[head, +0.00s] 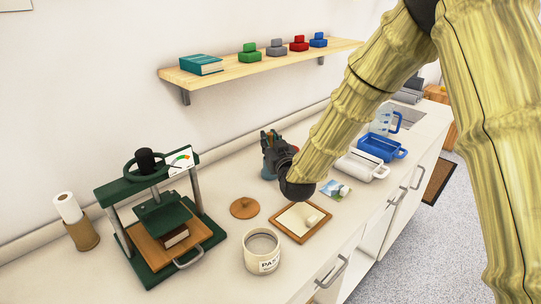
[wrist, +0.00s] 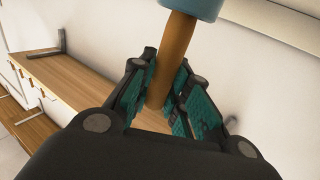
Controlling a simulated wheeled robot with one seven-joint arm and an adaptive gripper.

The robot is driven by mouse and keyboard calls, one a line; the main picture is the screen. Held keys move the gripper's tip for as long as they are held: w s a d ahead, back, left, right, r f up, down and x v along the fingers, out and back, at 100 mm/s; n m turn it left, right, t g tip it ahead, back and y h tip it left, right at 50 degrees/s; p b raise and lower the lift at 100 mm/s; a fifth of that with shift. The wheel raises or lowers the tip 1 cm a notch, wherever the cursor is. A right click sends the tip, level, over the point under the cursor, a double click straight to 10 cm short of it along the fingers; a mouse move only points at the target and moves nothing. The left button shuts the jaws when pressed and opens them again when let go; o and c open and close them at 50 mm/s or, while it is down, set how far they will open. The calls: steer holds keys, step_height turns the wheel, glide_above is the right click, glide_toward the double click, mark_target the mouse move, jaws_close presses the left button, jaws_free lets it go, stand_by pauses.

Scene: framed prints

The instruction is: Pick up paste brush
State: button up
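In the wrist view, the brown wooden handle of the paste brush (wrist: 174,55) lies between my gripper's teal-padded fingers (wrist: 167,65). The fingers are drawn in close on both sides and look shut on it. A blue rounded part (wrist: 192,6) shows at the handle's top edge of that view; I cannot tell if it is the brush or a holder. In the head view, my dark gripper (head: 272,145) is over the counter beyond the arm's end, with a bit of blue (head: 267,174) below it. The bristles are hidden.
On the counter stand a paste jar (head: 262,254), a round wooden lid (head: 244,208), a wooden tray (head: 315,230), a green press (head: 160,225), a paper roll (head: 68,208), and white (head: 362,166) and blue (head: 382,148) trays. A wall shelf (head: 240,75) hangs above.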

steer(key=shift+r+b, duration=0.3)
steer(key=shift+r, duration=4.7)
steer(key=shift+d, duration=0.15)
